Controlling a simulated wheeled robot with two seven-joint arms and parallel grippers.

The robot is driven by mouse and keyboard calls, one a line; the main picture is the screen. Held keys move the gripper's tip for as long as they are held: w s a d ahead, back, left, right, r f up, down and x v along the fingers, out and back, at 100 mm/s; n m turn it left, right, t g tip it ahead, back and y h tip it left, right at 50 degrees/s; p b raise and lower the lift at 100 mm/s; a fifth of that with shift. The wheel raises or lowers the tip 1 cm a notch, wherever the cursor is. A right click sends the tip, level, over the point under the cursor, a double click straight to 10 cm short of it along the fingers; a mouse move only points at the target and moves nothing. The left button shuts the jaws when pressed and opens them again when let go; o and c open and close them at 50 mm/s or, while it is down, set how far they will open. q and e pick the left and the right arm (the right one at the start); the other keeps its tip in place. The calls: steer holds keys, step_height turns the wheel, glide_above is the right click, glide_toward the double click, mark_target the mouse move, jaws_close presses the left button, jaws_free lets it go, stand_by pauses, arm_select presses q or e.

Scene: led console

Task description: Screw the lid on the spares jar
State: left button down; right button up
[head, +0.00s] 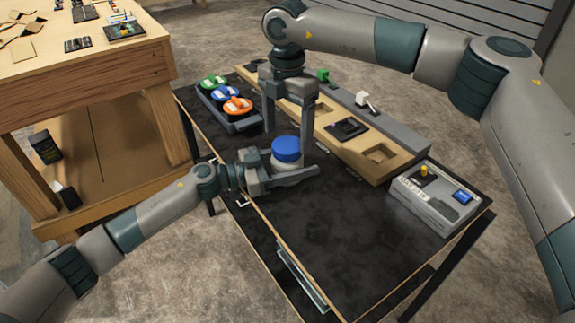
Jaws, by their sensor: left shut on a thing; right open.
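The spares jar (287,162) is a pale, short jar standing on the black table top (350,240). A blue lid (287,147) sits on top of it; whether it is threaded on cannot be told. My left gripper (290,174) reaches in from the left, low down, and is shut on the jar's body, hiding its lower part. My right gripper (288,139) points straight down above the jar. Its fingers are open, one at each side of the lid, and I see no clear contact with it.
A dark tray (233,126) with green, blue and orange round pieces lies behind left. A wooden board (335,140) with recesses and a grey rail (385,125) run along the back. A grey box (432,200) stands at right. The table's front is clear.

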step_height(320, 180, up, 10)
steer(key=shift+f, duration=0.25)
arm_select(q)
steer(key=shift+c, duration=2.4)
jaws_free()
steer(key=b+v, duration=0.1)
steer(key=v, duration=1.6)
steer(key=shift+a, duration=0.15)
arm_select(e)
steer(key=shift+f, duration=0.75)
arm_select(q)
steer(key=shift+a, duration=0.1)
arm_select(e)
steer(key=shift+a, duration=0.1)
